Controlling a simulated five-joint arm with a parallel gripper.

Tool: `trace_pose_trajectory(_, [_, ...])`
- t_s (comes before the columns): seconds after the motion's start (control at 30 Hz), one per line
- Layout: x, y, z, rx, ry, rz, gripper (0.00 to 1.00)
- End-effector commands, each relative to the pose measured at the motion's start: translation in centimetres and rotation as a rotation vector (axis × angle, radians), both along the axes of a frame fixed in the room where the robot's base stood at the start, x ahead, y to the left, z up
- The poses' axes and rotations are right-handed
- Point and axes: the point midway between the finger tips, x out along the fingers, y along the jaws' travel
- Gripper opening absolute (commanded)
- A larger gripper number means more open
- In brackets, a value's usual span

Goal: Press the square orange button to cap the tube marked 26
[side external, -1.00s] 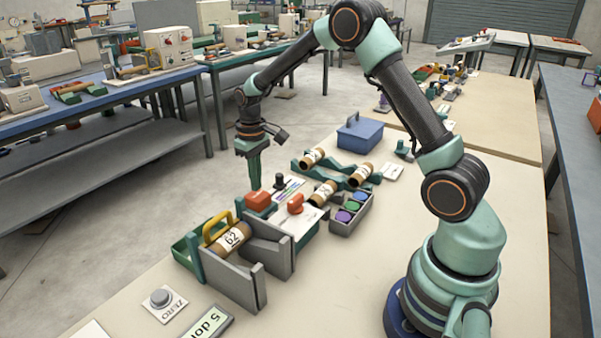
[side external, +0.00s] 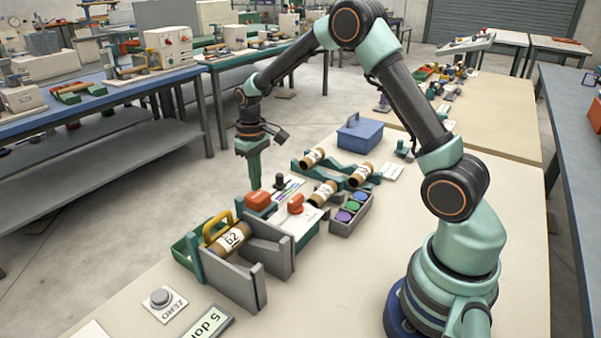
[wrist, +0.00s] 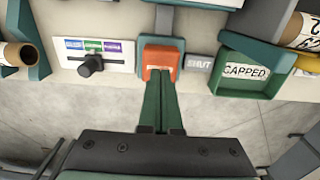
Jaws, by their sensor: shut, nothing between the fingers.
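The square orange button (side external: 258,201) sits at the far edge of the bench, on the machine. It also shows in the wrist view (wrist: 161,58). My gripper (side external: 254,186) is shut and empty, pointing down with its fingertips at the button's top; I cannot tell whether they touch. In the wrist view the closed green fingers (wrist: 160,84) meet the button's near edge.
A green tray labelled CAPPED (wrist: 246,74) is right of the button in the wrist view. A black slider (wrist: 90,65) is left of it.

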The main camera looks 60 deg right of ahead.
Motion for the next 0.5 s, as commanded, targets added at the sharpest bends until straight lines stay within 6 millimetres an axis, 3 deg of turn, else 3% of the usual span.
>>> trace_pose_trajectory(0.5, [0.0, 0.0, -1.1, 0.0, 0.001, 0.0, 0.0])
